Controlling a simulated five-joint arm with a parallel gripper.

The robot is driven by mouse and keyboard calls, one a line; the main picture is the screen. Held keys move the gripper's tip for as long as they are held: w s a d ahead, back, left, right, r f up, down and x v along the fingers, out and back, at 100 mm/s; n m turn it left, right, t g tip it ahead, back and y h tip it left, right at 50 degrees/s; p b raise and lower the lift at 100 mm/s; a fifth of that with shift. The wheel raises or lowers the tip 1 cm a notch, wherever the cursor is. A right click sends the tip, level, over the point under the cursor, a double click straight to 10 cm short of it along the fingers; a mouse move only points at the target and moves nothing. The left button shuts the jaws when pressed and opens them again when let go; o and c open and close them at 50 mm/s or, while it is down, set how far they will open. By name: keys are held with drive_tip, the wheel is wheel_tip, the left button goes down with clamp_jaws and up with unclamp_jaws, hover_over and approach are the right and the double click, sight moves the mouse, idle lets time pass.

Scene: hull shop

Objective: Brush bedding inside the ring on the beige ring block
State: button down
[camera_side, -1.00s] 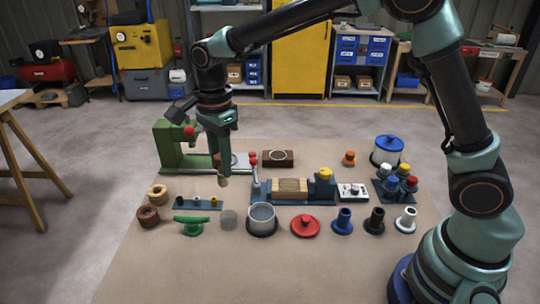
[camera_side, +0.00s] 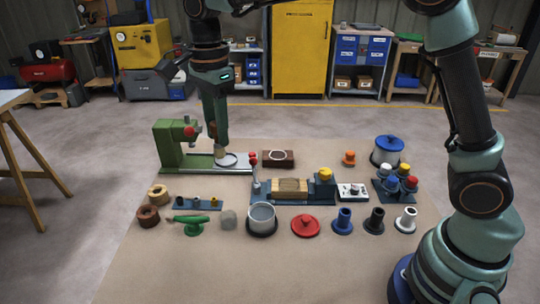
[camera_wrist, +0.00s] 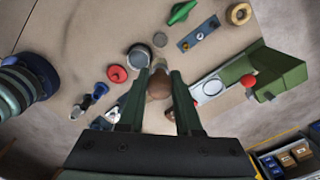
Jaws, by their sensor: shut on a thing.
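The beige ring block (camera_side: 289,185) sits clamped on the blue vise base (camera_side: 262,196) in the middle of the mat, with a faint ring on top. In the wrist view I cannot make it out behind my gripper. My gripper (camera_side: 233,146) is shut on the brush (camera_side: 241,162), whose pale end points down and right. The brush's brown rounded part shows between the fingers in the wrist view (camera_wrist: 159,85). The brush end is up and left of the block in the side picture and appears apart from it, in front of the green press's plate.
A dark brown ring block (camera_side: 270,160) lies behind. A grey pot (camera_side: 262,218), red lid (camera_side: 305,226) and several small parts line the front.

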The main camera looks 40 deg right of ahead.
drive_tip(key=shift+f, duration=0.1)
drive_tip(key=shift+s+d+f, duration=0.95)
drive_tip(key=shift+f, duration=1.7)
drive_tip(key=shift+s+d+f, duration=0.9)
drive_tip(key=shift+d+f, duration=0.05)
drive_tip(key=shift+f, duration=1.65)
drive_tip(key=shift+s+d+f, duration=0.95)
drive_tip(key=shift+f, duration=1.7)
drive_tip(key=shift+f, duration=0.6)
drive_tip(key=shift+r, duration=0.1)
wheel_tip(320, 180, up, 7)
